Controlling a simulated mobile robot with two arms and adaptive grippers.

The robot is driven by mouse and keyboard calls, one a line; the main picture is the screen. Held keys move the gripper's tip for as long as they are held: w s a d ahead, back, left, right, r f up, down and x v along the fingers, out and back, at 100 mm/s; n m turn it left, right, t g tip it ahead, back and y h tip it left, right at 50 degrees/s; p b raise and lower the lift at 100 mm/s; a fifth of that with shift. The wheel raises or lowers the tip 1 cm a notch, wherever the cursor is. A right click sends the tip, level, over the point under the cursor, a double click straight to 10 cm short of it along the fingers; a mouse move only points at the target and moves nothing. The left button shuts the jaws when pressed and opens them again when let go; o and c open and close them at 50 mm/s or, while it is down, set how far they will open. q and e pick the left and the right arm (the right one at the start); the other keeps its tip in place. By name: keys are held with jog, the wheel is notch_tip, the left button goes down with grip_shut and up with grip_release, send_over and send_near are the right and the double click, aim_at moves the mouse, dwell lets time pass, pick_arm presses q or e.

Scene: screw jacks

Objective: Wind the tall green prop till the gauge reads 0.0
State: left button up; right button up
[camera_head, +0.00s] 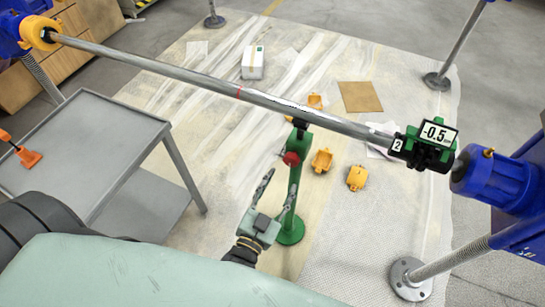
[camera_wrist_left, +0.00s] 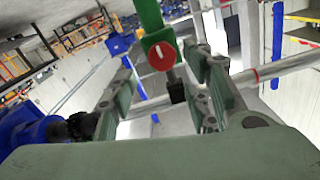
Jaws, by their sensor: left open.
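The tall green prop (camera_head: 294,188) stands upright on a round green base, with a red knob (camera_head: 291,158) near its top and a black head (camera_head: 300,124) at the steel bar (camera_head: 215,84); I cannot tell if the head touches the bar. The gauge (camera_head: 437,133) at the bar's right end reads -0.5. My left gripper (camera_head: 279,180) is open beside the prop, below the knob. In the left wrist view the knob (camera_wrist_left: 161,56) shows between the spread fingers of my left gripper (camera_wrist_left: 162,80), apart from them. My right gripper is not in view.
A grey two-shelf cart (camera_head: 90,150) stands at left. Yellow pieces (camera_head: 321,160), a brown sheet (camera_head: 360,97) and a white box (camera_head: 253,62) lie on the floor. Blue machine parts (camera_head: 490,180) hold the bar's right end area. Steel posts (camera_head: 437,80) stand at right.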

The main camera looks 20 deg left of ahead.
aim_at(292, 164)
pick_arm(q)
jog(key=w, duration=0.3)
jog(key=shift+w+d+r, duration=0.15)
jog(key=shift+w+d, duration=0.1)
jog(key=shift+w, duration=1.8)
jog(key=c, duration=1.1)
jog(key=shift+o, duration=0.2)
jog(key=shift+m+p, duration=0.5)
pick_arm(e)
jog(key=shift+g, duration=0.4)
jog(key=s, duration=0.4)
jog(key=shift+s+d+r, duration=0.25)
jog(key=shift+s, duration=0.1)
pick_arm(q)
jog(key=shift+d, duration=0.1)
